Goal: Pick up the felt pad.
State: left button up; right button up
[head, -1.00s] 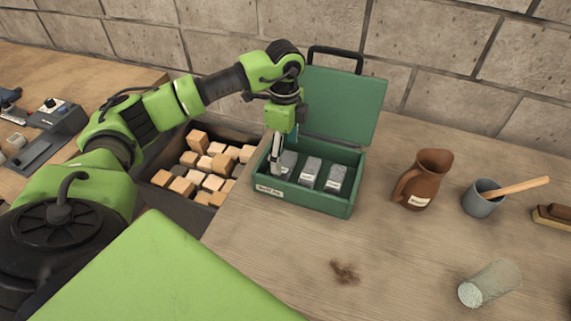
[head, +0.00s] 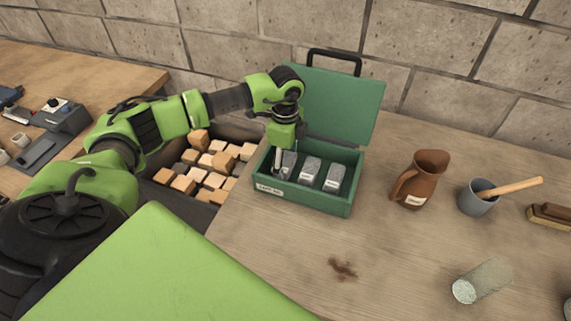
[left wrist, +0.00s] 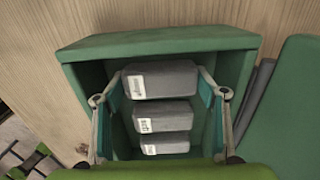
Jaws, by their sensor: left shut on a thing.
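Three grey pads with white labels stand in a row in an open green box (head: 309,197); the label print is too small to read surely. My left gripper (head: 281,166) reaches down into the box at its left end. It is shut on the leftmost pad (head: 289,163). In the left wrist view this is the top pad (left wrist: 165,79), with one finger against each end. The middle pad (head: 311,169) and the right pad (head: 335,176) stand beside it, free of the fingers. My right gripper is not in view.
The box lid (head: 341,105) stands open at the back. A bin of wooden blocks (head: 205,170) lies left of the box. The table in front is mostly clear.

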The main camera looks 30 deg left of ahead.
pick_arm(q)
jog(key=shift+r, duration=0.1)
jog(key=shift+r+b, duration=0.25)
jog(key=shift+b, duration=0.1)
notch_tip(320, 180, up, 2)
jog(key=shift+w+b, duration=0.1)
jog(key=shift+b, duration=0.65)
jog(key=s+d+r+b, duration=0.1)
jog(key=s+d+r, duration=0.1)
jog(key=d+r, duration=0.1)
jog(key=s+d+r+b, duration=0.1)
jog(key=s+d+r, duration=0.1)
jog(key=d+r, duration=0.1)
jog(key=s+d+r+b, duration=0.1)
jog(key=s+d+r, duration=0.1)
jog(key=d+r, duration=0.2)
jog(key=shift+s+d, duration=0.25)
jog(key=shift+d, duration=0.45)
jog(key=shift+s+d+r, duration=0.15)
jog(key=shift+s+d, duration=0.15)
jog(key=shift+d, duration=0.05)
jog(key=shift+c, duration=0.4)
